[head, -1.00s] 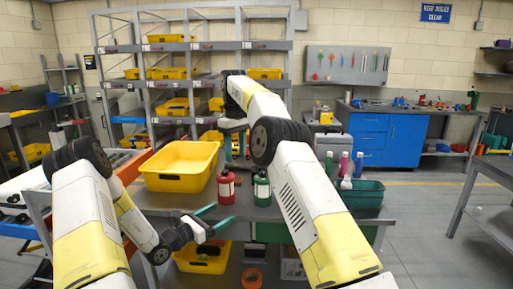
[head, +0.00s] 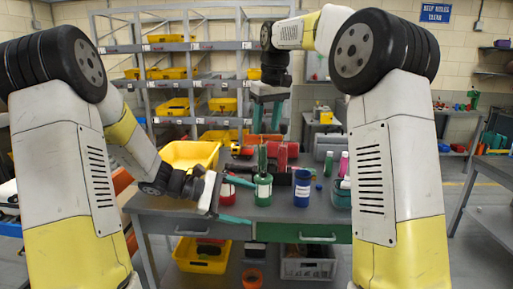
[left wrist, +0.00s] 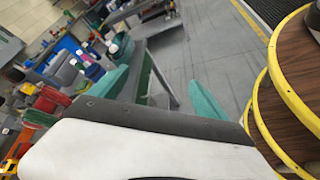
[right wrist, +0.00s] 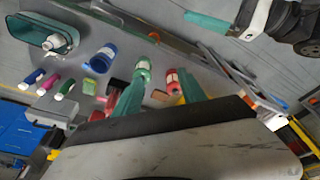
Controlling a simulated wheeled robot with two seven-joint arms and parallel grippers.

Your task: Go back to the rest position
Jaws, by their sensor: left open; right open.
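My left gripper (head: 228,190) is open and empty in front of the table, with its fingers near the red bottle (head: 226,190) in the picture. I cannot tell whether they touch it. In the left wrist view the open fingers (left wrist: 158,92) have nothing between them. My right gripper (head: 267,118) points down, open, above and behind the green bottle (head: 263,191) in the picture. In the right wrist view its fingers (right wrist: 160,92) are apart, with the green bottle (right wrist: 142,70) and the red bottle (right wrist: 172,82) beyond them.
A yellow tray (head: 180,150) sits at the table's left, partly behind my left arm. A blue bottle (head: 302,190) and pink bottle (head: 343,164) stand to the right. A yellow bin (head: 202,264) and grey crate (head: 308,268) are below.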

